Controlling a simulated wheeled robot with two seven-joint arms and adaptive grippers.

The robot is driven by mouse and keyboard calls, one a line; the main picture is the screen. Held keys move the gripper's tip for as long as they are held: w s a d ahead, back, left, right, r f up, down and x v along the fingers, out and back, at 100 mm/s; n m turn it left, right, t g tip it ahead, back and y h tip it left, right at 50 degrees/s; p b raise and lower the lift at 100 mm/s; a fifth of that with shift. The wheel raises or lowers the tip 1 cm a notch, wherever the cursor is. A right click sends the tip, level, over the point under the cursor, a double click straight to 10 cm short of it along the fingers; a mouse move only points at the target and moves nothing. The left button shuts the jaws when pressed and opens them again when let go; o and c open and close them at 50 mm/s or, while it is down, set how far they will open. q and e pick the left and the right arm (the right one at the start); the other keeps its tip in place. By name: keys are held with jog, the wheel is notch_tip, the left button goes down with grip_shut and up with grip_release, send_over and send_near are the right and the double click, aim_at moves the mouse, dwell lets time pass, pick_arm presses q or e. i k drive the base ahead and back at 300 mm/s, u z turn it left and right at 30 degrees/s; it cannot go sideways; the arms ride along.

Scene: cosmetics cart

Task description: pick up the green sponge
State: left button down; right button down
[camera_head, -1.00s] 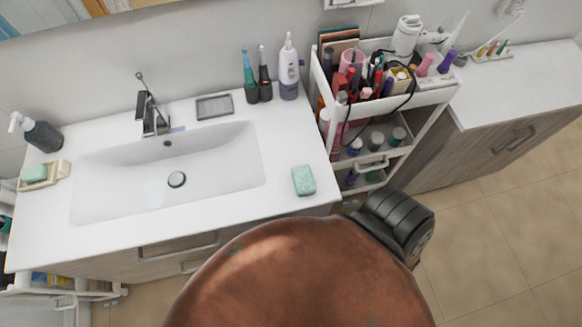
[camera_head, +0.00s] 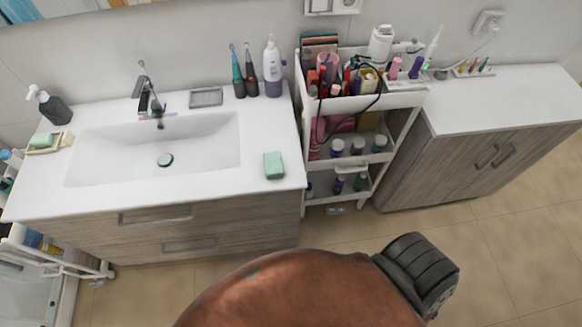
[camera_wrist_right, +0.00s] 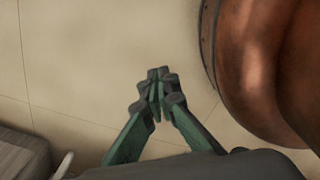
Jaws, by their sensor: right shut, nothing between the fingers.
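The green sponge (camera_head: 273,166) lies on the white sink counter (camera_head: 262,194), right of the basin and close to the front right corner. It is a small pale green block and nothing covers it. My right gripper (camera_wrist_right: 158,78) shows in the right wrist view with its fingertips together and nothing between them. It is over the tiled floor, away from the sponge, which is not in that view. My left gripper is in neither view.
A green soap bar (camera_head: 41,140) sits in a dish at the counter's left end. A white cart (camera_head: 407,99) full of cosmetics stands right of the counter. A wooden cabinet (camera_head: 470,165) is further right. Open tiled floor (camera_head: 500,245) lies in front.

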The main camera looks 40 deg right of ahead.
aim_at(273, 165)
jog(key=z, duration=0.9)
jog(key=i, duration=0.5)
